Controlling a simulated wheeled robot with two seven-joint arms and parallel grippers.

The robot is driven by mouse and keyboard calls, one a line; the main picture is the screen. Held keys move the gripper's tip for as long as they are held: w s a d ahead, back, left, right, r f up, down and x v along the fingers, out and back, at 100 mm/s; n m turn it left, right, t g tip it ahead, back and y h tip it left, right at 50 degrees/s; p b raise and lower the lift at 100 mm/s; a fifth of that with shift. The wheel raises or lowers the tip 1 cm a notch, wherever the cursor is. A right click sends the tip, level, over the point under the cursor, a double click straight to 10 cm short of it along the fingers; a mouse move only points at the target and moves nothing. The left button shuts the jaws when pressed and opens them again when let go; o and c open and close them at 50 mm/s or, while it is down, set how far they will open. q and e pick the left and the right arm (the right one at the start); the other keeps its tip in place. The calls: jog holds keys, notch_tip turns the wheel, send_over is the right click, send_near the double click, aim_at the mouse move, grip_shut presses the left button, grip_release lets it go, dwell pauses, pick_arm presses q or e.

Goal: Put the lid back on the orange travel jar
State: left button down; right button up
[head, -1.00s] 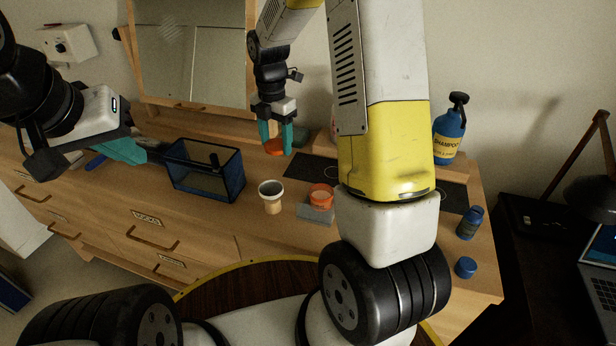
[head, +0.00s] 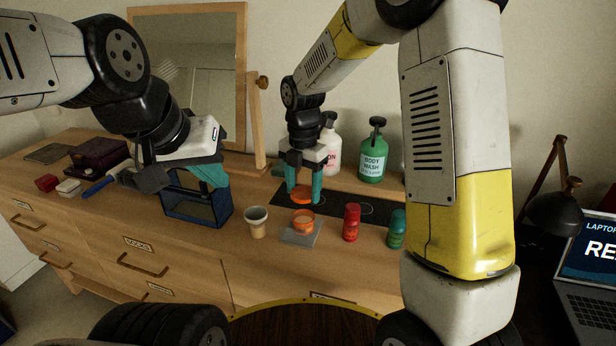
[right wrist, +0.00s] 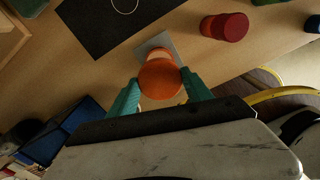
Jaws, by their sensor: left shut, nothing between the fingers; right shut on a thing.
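The orange travel jar (head: 303,224) stands upright and open on a grey pad (head: 298,239) on the dresser top. My right gripper (head: 303,190) is shut on the orange lid (head: 301,197) and holds it just above the jar. In the right wrist view the lid (right wrist: 160,80) sits between the teal fingers and covers part of the jar (right wrist: 158,54) behind it. I cannot tell how exactly the lid lines up with the jar mouth. My left gripper (head: 212,174) is shut and empty, by the dark blue bin.
A pale cup (head: 256,222) stands left of the jar. A red bottle (head: 351,222) and a green bottle (head: 397,230) stand to its right. The blue-edged bin (head: 196,205) is further left. A body wash bottle (head: 372,158) and a white pump bottle (head: 331,150) stand behind.

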send_over(303, 222)
jog(key=s, duration=0.2)
jog(key=shift+f, duration=2.25)
jog(key=shift+d+f, duration=0.1)
jog(key=shift+f, duration=1.05)
dwell(0.6)
jog(key=o, duration=1.4)
